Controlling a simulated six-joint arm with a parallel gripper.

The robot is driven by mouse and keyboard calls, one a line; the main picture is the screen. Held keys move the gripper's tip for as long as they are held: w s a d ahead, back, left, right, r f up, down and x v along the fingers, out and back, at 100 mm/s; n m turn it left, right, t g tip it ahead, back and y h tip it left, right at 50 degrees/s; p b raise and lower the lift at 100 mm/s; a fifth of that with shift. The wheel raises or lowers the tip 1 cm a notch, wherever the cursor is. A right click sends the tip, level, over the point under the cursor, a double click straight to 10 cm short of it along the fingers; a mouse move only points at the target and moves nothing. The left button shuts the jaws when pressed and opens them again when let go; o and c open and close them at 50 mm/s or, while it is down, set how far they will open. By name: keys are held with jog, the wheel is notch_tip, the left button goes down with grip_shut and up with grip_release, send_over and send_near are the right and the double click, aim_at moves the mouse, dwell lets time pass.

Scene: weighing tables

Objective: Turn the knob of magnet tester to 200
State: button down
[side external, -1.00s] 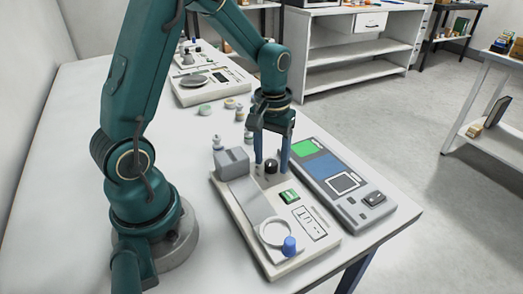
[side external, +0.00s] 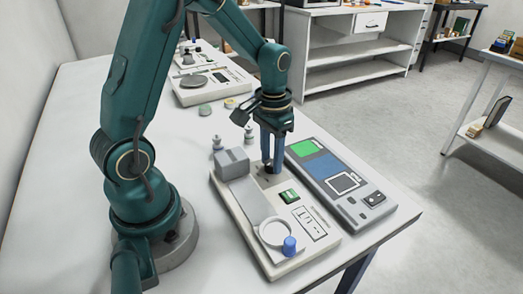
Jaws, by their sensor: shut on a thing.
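The cream magnet tester (side external: 246,228) lies on the white table, with a grey block at its back left, a green display and a white ring at its front. Its small dark knob is at the back, almost wholly hidden by the fingers. My gripper (side external: 269,167) points straight down over the back of the tester, its fingers close together and shut on the knob. The knob's marker and the reading on the green display (side external: 289,196) are too small to make out.
A grey device (side external: 322,166) with a green screen and blue panel stands close along the tester's right side. A blue knob (side external: 289,245) is at the tester's front. Small weights (side external: 217,143) and a scale (side external: 212,88) stand behind. The table's left part is clear.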

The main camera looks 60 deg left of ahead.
aim_at(271, 162)
jog(key=shift+m, duration=2.2)
jog(key=c, duration=0.5)
grip_release()
jog(key=shift+c, duration=0.2)
jog(key=shift+r, duration=2.6)
